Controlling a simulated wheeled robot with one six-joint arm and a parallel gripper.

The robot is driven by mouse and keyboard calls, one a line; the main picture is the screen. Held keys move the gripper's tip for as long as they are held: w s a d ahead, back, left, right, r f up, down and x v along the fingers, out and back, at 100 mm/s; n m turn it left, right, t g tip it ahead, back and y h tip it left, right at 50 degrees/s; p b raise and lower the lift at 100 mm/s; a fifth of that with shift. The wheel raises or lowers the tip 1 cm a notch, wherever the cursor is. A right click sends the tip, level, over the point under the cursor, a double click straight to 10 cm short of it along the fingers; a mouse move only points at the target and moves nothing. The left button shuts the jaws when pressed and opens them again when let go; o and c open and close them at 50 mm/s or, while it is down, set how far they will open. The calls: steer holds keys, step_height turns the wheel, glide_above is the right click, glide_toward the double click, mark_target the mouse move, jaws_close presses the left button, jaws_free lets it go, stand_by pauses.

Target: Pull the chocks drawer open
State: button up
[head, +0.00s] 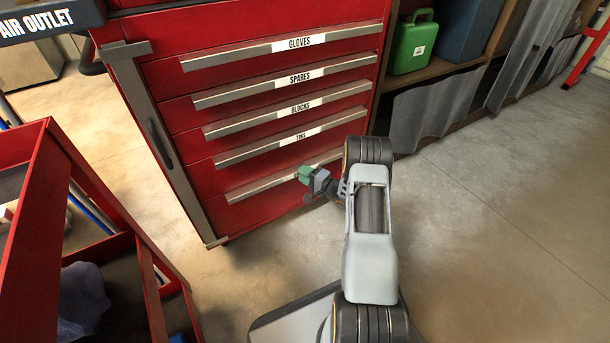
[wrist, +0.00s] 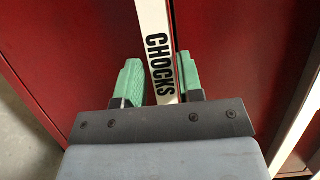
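The chocks drawer is the lowest drawer of the red cabinet. Its handle rail (head: 262,187) runs across its front, in line with the rails above, so the drawer looks closed. In the wrist view the white CHOCKS label (wrist: 160,60) on the handle runs nearly upright between my green fingers. My gripper (head: 312,178) is at this handle in the head view, with one green finger showing. In the wrist view my gripper (wrist: 160,85) has one finger on each side of the handle. A thin dark gap seems to show at the left finger; contact is unclear.
Drawers labelled GLOVES (head: 299,43), SPARES, BLOCKS and TINS sit above, all closed. A red trolley (head: 95,185) stands at the left. A shelf with a green can (head: 411,45) is at the back right. The concrete floor (head: 500,220) at the right is clear.

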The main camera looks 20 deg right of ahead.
steer(key=shift+f, duration=0.1)
jaws_close()
steer(key=shift+s, duration=0.15)
